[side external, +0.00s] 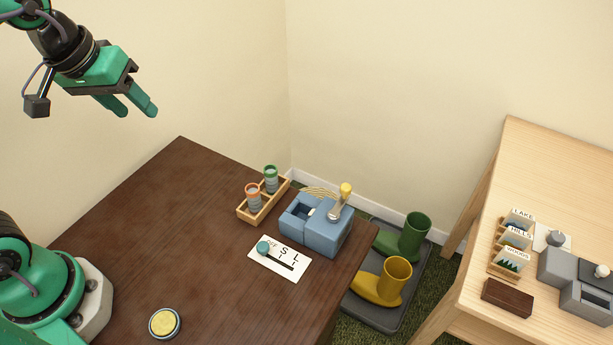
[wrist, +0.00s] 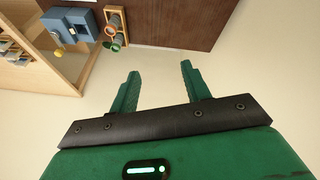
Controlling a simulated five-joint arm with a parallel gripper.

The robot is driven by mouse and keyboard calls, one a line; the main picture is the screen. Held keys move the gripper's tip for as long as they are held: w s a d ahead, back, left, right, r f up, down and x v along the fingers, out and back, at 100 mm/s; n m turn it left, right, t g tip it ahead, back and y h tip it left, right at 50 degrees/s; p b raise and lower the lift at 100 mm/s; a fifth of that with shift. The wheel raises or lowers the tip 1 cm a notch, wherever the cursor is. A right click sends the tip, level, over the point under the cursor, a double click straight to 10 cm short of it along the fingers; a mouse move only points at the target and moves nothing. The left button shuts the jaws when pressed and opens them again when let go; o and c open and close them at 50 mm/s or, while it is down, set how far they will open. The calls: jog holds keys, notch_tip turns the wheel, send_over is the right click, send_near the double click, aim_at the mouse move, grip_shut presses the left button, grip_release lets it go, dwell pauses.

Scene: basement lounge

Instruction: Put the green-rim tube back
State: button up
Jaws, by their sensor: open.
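The green-rim tube (side external: 271,181) stands upright in the back part of a small wooden rack (side external: 241,212) on the dark brown table. An orange-rim tube (side external: 253,200) stands in the same rack, nearer the front. The rack also shows small at the top of the wrist view (wrist: 125,15), with the orange rim (wrist: 110,30) and green rim (wrist: 116,46) visible. The tubes' lower ends are hidden by the rack. My gripper (side external: 132,108) is high at the upper left, far from the rack. Its fingers (wrist: 160,72) are apart with nothing between them.
A blue device (side external: 328,232) with an open bay and a yellow-knobbed lever (side external: 345,191) stands right of the rack. A slider card (side external: 279,262) lies in front, and a yellow button (side external: 164,322) sits nearer. The table's left-middle is clear. Boots (side external: 388,283) and a pale table (side external: 470,290) are beyond.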

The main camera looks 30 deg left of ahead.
jog(key=shift+s+a+f+m+t, duration=0.2)
jog(key=shift+s+a+m, duration=0.15)
jog(key=shift+s+m, duration=0.4)
jog(key=shift+s+a+f+m+t, duration=0.2)
jog(key=shift+s+a+m, duration=0.25)
jog(key=shift+s, duration=0.4)
jog(key=shift+s+a+f+m+t, duration=0.2)
jog(key=shift+s+a+m, duration=0.1)
jog(key=shift+s+m, duration=0.45)
